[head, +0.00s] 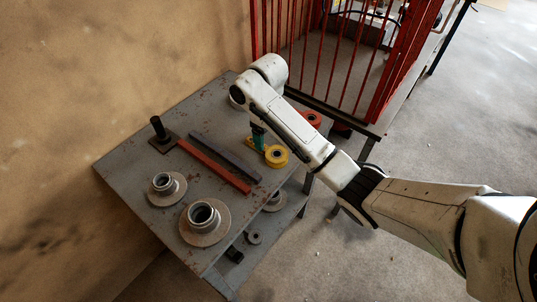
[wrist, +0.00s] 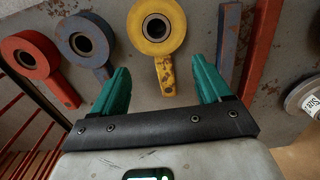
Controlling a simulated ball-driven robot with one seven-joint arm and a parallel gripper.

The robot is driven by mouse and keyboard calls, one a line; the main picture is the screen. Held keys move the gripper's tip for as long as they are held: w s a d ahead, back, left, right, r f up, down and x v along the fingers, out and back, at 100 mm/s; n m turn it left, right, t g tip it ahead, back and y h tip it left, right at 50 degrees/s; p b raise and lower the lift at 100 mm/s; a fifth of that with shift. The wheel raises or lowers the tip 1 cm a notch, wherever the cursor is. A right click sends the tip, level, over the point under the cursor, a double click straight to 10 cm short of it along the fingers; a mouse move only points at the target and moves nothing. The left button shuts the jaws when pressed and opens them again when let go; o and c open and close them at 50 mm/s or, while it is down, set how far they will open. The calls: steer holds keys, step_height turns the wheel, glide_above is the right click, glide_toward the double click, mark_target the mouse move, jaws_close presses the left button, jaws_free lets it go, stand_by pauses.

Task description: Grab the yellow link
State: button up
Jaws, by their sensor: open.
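The yellow link (head: 277,157) lies on the grey metal table, a ring with a narrow shank. In the wrist view the yellow link (wrist: 178,40) has its ring at the top centre and its worn shank pointing down toward my gripper (wrist: 160,68). My gripper is open, with one green finger on each side of the shank's end in that view. I see no finger touching it, and the height gap is hard to judge. In the head view my gripper (head: 258,138) points down beside the link, partly hidden by my arm.
A blue link (wrist: 88,38) and a red link (wrist: 30,55) lie left of the yellow one in the wrist view. Right of it are a bluish bar (wrist: 229,45) and a red bar (head: 213,166). Two flanged hubs (head: 204,222) stand on the table (head: 130,180). A red fence (head: 340,50) stands behind.

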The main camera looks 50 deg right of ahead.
mark_target(268, 149)
steer(key=shift+a+f+p, duration=0.15)
steer(key=shift+f+p, duration=0.25)
steer(key=shift+f, duration=2.5)
jaws_close()
